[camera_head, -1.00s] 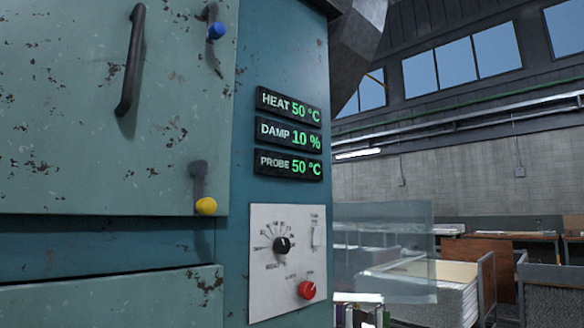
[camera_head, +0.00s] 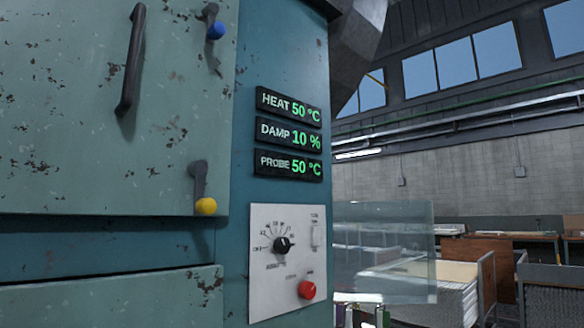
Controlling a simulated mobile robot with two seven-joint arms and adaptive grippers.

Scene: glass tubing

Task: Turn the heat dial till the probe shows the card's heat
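The heat dial (camera_head: 282,245) is a black knob on a pale control plate (camera_head: 262,293), with a ring of markings too small to read. Above it, the heat display (camera_head: 288,105) reads 50 °C in green. The damp display (camera_head: 288,135) reads 10 %. The probe display (camera_head: 288,165) reads 50 °C. A red knob or button (camera_head: 306,290) sits below the dial, and a small pale switch (camera_head: 316,236) is to its upper right. No card can be made out. Neither of my grippers shows in this view.
A worn teal cabinet door (camera_head: 70,130) with a dark handle (camera_head: 131,60) fills the left. Its latches have a blue knob (camera_head: 216,29) and a yellow knob (camera_head: 206,206). A clear panel (camera_head: 385,250) stands right of the control plate, with carts (camera_head: 555,290) beyond.

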